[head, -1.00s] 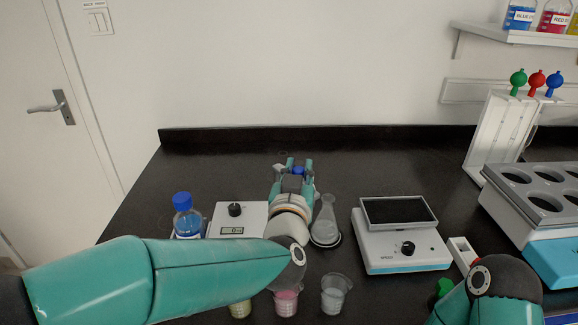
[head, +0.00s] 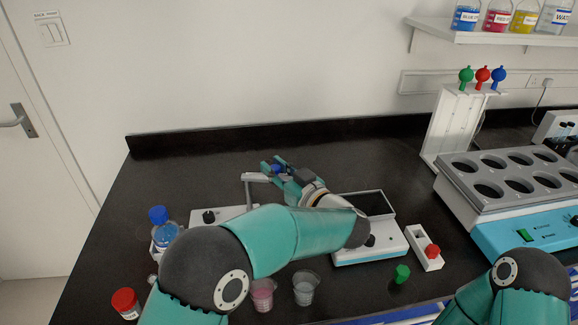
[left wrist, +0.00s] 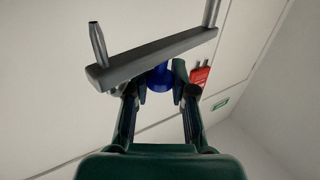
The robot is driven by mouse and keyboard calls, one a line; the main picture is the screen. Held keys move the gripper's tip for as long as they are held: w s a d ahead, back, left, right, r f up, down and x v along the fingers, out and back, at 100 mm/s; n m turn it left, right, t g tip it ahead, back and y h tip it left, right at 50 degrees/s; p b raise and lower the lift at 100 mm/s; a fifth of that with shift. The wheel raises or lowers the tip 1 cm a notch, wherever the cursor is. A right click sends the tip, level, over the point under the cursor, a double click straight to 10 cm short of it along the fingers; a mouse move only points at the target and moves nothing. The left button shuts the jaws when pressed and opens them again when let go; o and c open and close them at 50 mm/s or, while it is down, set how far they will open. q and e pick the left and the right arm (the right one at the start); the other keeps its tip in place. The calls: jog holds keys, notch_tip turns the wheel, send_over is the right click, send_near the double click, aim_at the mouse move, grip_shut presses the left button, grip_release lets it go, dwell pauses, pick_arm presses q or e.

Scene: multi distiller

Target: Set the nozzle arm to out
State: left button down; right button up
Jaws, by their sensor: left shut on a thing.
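The nozzle arm (head: 257,178) is a pale bar on a thin upright post, behind the white stirrer at the left of the bench. My left gripper (head: 280,172) reaches it from the right and is shut on a blue knob (head: 277,168) by the bar's right end. In the left wrist view the nozzle arm (left wrist: 160,56) is a grey bar with a metal tube at each end. The blue knob (left wrist: 158,80) sits against it between the fingers of my left gripper (left wrist: 162,88). My right gripper is not in view.
A blue-capped bottle (head: 163,232) stands at the left, beside the white stirrer (head: 207,216). Two beakers (head: 306,288) stand in front. A balance (head: 376,204) is right of my gripper, partly hidden by my left arm. A multi-well heater (head: 505,190) fills the right.

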aim_at(275, 167)
pick_arm(q)
jog(key=shift+a+r, duration=0.1)
jog(key=shift+r, duration=0.1)
dwell(0.3)
jog(key=c, duration=1)
grip_release()
jog(key=shift+o, duration=0.3)
jog(key=shift+f, duration=0.1)
notch_tip(275, 167, up, 10)
jog(key=shift+f, duration=0.1)
